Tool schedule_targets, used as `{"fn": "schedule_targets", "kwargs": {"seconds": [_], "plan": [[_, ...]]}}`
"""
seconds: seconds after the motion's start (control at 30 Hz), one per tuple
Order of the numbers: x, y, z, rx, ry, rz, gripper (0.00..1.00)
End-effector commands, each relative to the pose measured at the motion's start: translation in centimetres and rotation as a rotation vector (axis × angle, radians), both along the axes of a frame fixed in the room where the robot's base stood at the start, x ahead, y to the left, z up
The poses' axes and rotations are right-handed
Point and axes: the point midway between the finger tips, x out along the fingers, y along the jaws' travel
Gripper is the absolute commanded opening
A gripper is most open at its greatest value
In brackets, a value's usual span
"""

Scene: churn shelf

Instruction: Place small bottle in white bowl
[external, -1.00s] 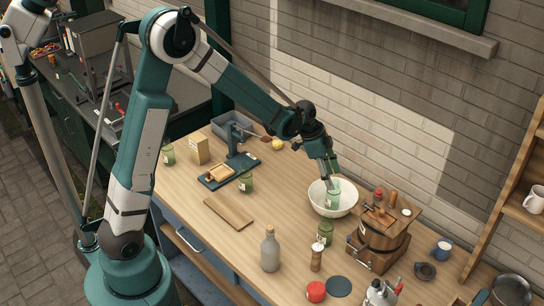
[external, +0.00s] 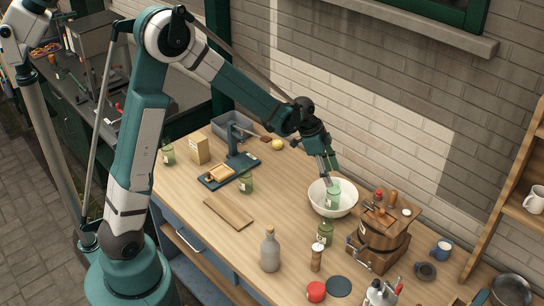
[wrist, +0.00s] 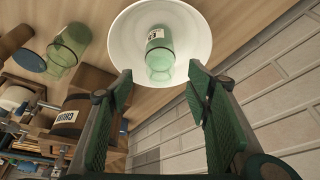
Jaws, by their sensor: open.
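A small green glass bottle (external: 332,195) with a pale label stands inside the white bowl (external: 346,210) towards the right-hand back of the wooden table. In the wrist view the bottle (wrist: 160,58) lies within the rim of the bowl (wrist: 195,30), beyond my fingertips. My gripper (external: 328,172) is just above the bottle. In the wrist view my gripper (wrist: 160,80) has its two green fingers wide apart, with nothing held between them. The bottle's lower part is partly hidden by the bowl rim in the external view.
A similar green jar (external: 325,234) stands just in front of the bowl. A wooden churn (external: 379,245) is close on the right. A grey corked bottle (external: 270,250) and a pepper mill (external: 316,258) stand nearer the front. The brick wall is close behind. The table's left-middle has free room around a board (external: 228,211).

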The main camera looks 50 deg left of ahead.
Motion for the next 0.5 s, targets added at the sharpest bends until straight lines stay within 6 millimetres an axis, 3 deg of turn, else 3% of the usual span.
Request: {"fn": "schedule_targets", "kwargs": {"seconds": [0.27, 0.5], "plan": [[-1.2, 0.6, 1.9, 0.002, -0.003, 0.041, 0.49], [-3.8, 1.8, 5.4, 0.005, -0.011, 0.124, 0.49]]}}
